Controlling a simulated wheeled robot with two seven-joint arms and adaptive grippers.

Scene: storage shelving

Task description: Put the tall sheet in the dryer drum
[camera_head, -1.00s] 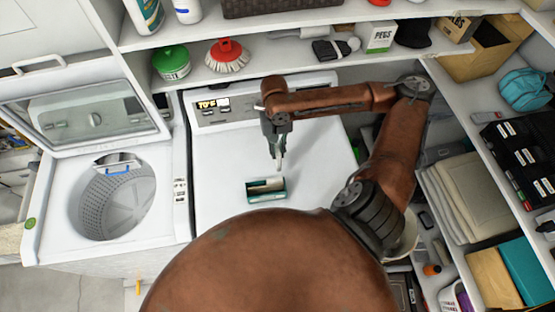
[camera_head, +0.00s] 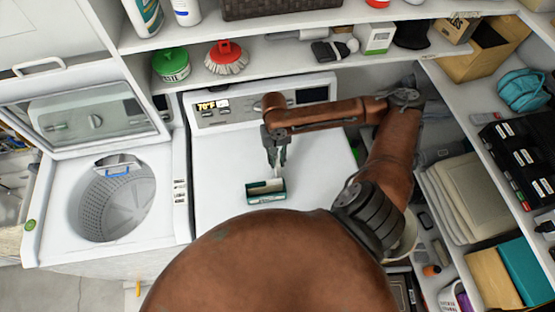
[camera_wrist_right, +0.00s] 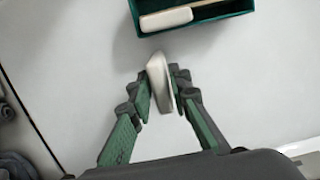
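My right gripper (camera_head: 275,160) is over the white dryer top (camera_head: 225,160). Its fingers look shut on a narrow white sheet (camera_wrist_right: 160,80), which sticks out past the fingertips and also shows in the head view (camera_head: 279,171). A small green open box (camera_head: 266,198) lies on the dryer top just in front of the gripper; another pale piece lies inside it. In the right wrist view the box (camera_wrist_right: 218,14) is at the top edge, apart from the held sheet. My left gripper is out of view.
An open washer (camera_head: 60,220) with raised lid (camera_head: 88,118) stands left. A shelf (camera_head: 290,60) above the dryer panel holds a green tub (camera_head: 171,64), a red brush (camera_head: 227,57) and small goods. Shelving crowds the right side. Most of the dryer top is clear.

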